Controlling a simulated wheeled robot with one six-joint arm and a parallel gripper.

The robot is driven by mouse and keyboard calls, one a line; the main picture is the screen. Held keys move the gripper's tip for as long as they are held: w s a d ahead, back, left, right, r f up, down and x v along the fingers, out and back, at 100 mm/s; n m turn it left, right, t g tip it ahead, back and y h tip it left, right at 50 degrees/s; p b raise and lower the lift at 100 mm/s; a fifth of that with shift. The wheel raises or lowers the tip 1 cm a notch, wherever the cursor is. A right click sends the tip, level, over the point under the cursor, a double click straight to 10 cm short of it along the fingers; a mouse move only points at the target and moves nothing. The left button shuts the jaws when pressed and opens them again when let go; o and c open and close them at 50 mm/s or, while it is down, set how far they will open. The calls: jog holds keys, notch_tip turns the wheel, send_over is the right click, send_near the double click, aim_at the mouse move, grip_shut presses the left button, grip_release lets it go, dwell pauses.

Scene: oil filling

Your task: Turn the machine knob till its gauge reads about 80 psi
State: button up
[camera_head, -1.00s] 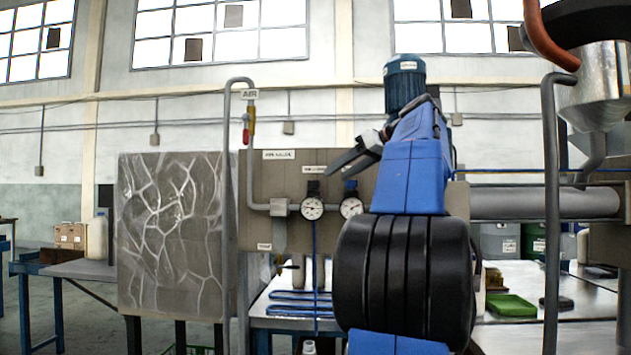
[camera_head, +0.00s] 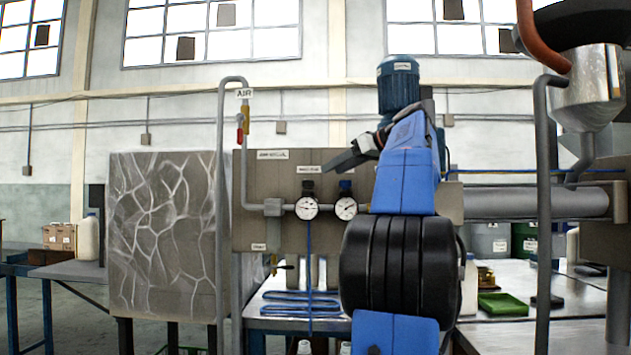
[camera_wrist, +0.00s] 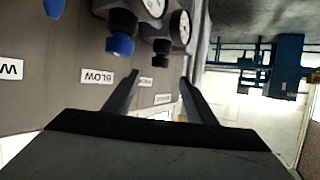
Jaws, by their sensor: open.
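A brown-grey panel (camera_head: 262,225) carries two round white gauges, a left one (camera_head: 306,208) and a right one (camera_head: 346,208). A black knob (camera_head: 307,185) sits above the left gauge and a blue knob (camera_head: 346,186) above the right one. In the wrist view the picture is upside down; the black knob (camera_wrist: 162,46) lies just beyond my open fingers, apart from them. The blue knob (camera_wrist: 120,44) is left of it, near a label reading BLOW (camera_wrist: 98,76). My gripper (camera_head: 350,157) is open and empty in front of the panel. The gauge needles are too small to read.
A grey pipe marked AIR (camera_head: 221,180) rises left of the panel. A grey cracked-pattern board (camera_head: 165,235) stands further left. A blue motor (camera_head: 398,85) rises behind my arm.

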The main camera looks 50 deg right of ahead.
aim_at(308, 185)
jog(key=x, duration=0.9)
jog(key=shift+w, duration=0.1)
jog(key=shift+c, duration=0.6)
jog(key=c, duration=0.9)
